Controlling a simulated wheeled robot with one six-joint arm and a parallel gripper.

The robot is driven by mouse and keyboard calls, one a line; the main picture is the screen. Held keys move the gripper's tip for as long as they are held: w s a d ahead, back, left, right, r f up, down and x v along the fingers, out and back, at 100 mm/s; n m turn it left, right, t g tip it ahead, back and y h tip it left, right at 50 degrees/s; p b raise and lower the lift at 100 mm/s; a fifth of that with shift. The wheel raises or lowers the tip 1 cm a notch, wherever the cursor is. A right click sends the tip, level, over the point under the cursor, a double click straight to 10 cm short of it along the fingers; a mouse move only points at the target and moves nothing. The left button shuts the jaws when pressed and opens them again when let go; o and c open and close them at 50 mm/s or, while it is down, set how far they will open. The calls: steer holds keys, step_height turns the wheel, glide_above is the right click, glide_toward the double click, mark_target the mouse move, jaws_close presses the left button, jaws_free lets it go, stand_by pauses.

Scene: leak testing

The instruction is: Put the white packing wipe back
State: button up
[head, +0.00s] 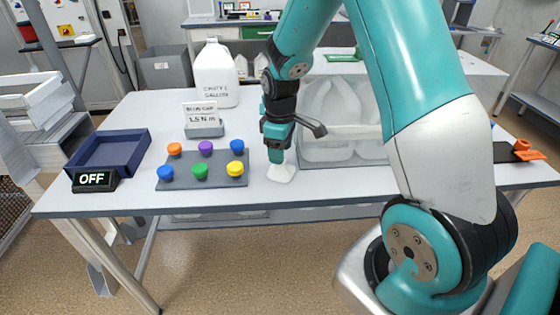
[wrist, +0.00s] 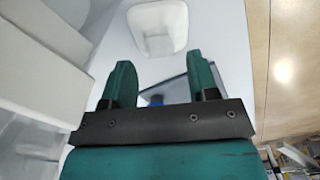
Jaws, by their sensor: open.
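The white packing wipe (head: 281,173) lies on the light table near its front edge, right of the grey cap mat. My gripper (head: 276,157) points down just above and behind it; whether they touch cannot be told. In the wrist view the two green fingers of my gripper (wrist: 166,82) stand apart with nothing held between them. A white rounded piece that looks like the wipe (wrist: 158,27) shows beyond the fingertips there.
A clear bin (head: 345,152) of white bottles stands close right of my gripper. Left are a grey mat (head: 217,181) with several coloured caps, a 1.5 Nm sign (head: 202,115), a white jug (head: 216,75), a blue tray (head: 108,152) and an OFF display (head: 92,180).

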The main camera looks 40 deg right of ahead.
step_height(320, 180, up, 7)
steer(key=s+a+r+y, duration=0.1)
steer(key=s+a+r, duration=0.3)
steer(key=a, duration=0.3)
steer(key=s+a+r+y, duration=0.1)
steer(key=s+a+r, duration=0.25)
steer(key=a, duration=0.35)
steer(key=s+a+r+y, duration=0.1)
steer(key=s+a, duration=0.3)
steer(key=s, duration=0.3)
steer(key=s+a+r+y, duration=0.1)
steer(key=s+a, duration=0.3)
steer(key=s, duration=0.3)
steer(key=shift+s+a+r, duration=0.25)
steer(key=shift+s+a, duration=0.05)
steer(key=shift+s, duration=0.1)
